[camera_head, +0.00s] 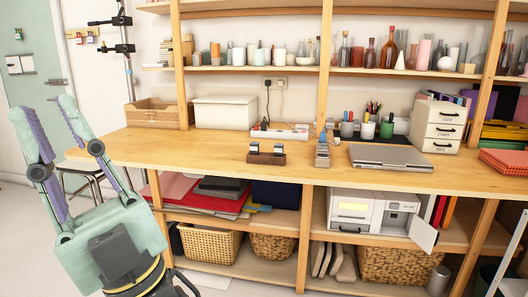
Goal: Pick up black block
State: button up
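My gripper (42,105) is at the left of the head view, pointing up. Its two pale green fingers with purple pads are apart, and nothing is between them. It appears nearer to the camera than the wooden desk (210,146), to the left of it. A small dark brown and black block-like item (266,154) lies near the desk's front edge, with two dark pieces on its top. I cannot tell for sure whether this is the black block. No other plain black block is clear on the desktop.
A grey stapler-like item (322,152) and a closed laptop (389,158) lie to the right of the dark item. A white power strip (280,131) is behind it. Shelf posts rise from the desk. The desktop's left front is clear. A stool (84,168) stands behind my gripper.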

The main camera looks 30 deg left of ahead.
aim_at(254, 146)
jog(key=i+u, duration=0.15)
jog(key=u, duration=0.3)
jog(key=i+l+u, duration=0.1)
jog(key=u, duration=0.3)
jog(key=i+l+u, duration=0.1)
jog(key=u, duration=0.35)
jog(key=i+l+u, duration=0.15)
jog(key=l, duration=0.25)
jog(key=i+l+u, duration=0.2)
jog(key=l, duration=0.15)
jog(key=l+u, duration=0.15)
jog(key=l, duration=0.25)
jog(key=i+l, duration=0.15)
jog(key=l, duration=0.25)
jog(key=i+l, duration=0.1)
jog(key=l, duration=0.3)
jog(key=i+l, duration=0.15)
jog(key=l, duration=0.2)
jog(key=i+l, duration=0.7)
jog(key=l, duration=0.15)
jog(key=u, duration=0.05)
